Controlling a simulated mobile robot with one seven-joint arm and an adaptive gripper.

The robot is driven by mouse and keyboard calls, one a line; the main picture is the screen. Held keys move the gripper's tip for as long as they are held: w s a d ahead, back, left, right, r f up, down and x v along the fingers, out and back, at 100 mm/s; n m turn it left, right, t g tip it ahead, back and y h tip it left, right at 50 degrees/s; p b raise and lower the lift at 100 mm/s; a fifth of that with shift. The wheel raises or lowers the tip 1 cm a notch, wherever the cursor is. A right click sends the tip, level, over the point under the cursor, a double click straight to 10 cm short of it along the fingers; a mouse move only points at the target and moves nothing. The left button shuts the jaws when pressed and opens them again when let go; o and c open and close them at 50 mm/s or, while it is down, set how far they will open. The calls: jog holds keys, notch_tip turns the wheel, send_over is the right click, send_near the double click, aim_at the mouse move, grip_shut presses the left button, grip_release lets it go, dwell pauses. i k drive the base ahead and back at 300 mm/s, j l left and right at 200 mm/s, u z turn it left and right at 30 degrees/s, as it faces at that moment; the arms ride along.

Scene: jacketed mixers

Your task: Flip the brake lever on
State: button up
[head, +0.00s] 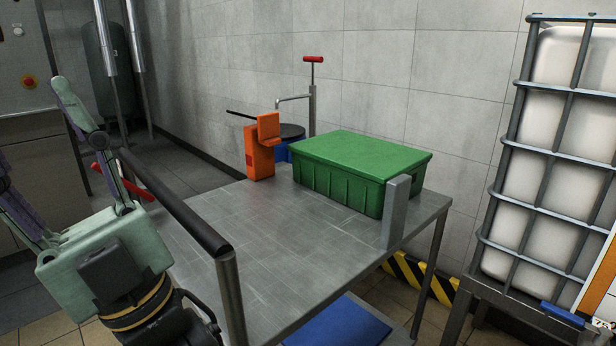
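A red lever (132,187), which looks like the brake lever, shows at the left beside the dark push bar (172,200) of a metal cart (285,262). It slants, with its left end higher, and is partly hidden behind a finger of my gripper. Where it joins the cart cannot be seen clearly. My gripper (38,150) is at the lower left, with a pale green body and pale green and purple finger links. Its fingers are spread apart and look empty. Contact cannot be told.
A green lidded crate (362,160) and an orange device (260,150) stand on the cart. A grey upright plate (396,212) rises at its right edge. Behind is a blue drum (281,152) with a hand pump. A caged white tank (545,150) stands at the right.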

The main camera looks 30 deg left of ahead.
aim_at(133, 187)
jog(key=u, duration=1.4)
